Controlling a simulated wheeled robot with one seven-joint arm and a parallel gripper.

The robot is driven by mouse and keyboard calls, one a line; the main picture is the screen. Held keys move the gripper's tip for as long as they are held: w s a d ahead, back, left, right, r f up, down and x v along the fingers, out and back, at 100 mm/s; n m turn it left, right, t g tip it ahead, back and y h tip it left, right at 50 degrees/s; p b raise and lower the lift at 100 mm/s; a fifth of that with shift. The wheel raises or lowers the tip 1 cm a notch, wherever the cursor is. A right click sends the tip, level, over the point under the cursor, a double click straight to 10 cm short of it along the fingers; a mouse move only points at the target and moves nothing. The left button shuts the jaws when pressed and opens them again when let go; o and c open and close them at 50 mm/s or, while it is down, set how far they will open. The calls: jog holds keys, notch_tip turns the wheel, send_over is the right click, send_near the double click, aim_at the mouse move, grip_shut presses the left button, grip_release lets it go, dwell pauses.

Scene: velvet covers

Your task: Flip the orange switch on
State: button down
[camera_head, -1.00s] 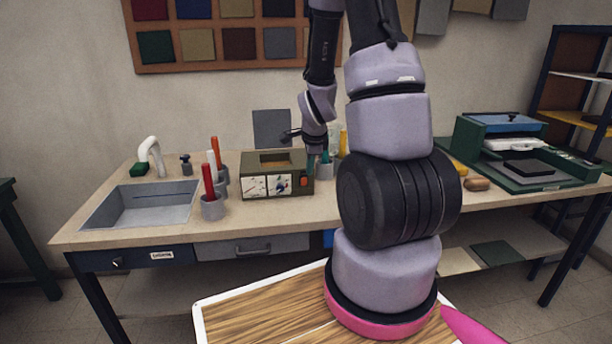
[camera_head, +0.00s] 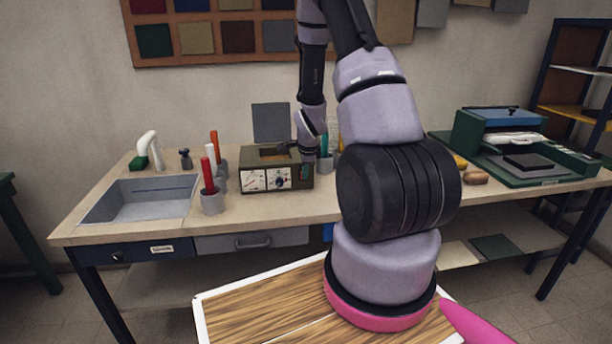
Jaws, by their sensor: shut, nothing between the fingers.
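A dark olive box with two white dials (camera_head: 265,182) stands on the workbench, left of my arm. My gripper (camera_head: 274,152) is small and dark in this view, low over the top of the box and pointing left from my wrist. It is shut with nothing held. Whether it touches the box I cannot tell. The right end of the box front, below my wrist, shows no clear orange now. The switch's position cannot be read.
The workbench (camera_head: 130,222) carries a grey sink (camera_head: 145,205) at left and grey cups (camera_head: 213,203) of coloured tools beside the box. A green press-like device (camera_head: 470,135) stands at right. My arm crosses the middle and hides part of the bench.

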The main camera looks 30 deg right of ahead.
dwell(0.3)
jog(key=shift+w+d+r+g, duration=0.15)
jog(key=shift+w+g, duration=0.25)
jog(key=shift+w+r+g, duration=0.15)
jog(key=shift+w+g, duration=0.05)
jog(key=shift+g, duration=0.2)
jog(key=shift+r, duration=0.1)
jog(key=shift+r, duration=0.65)
jog(key=shift+s, duration=0.1)
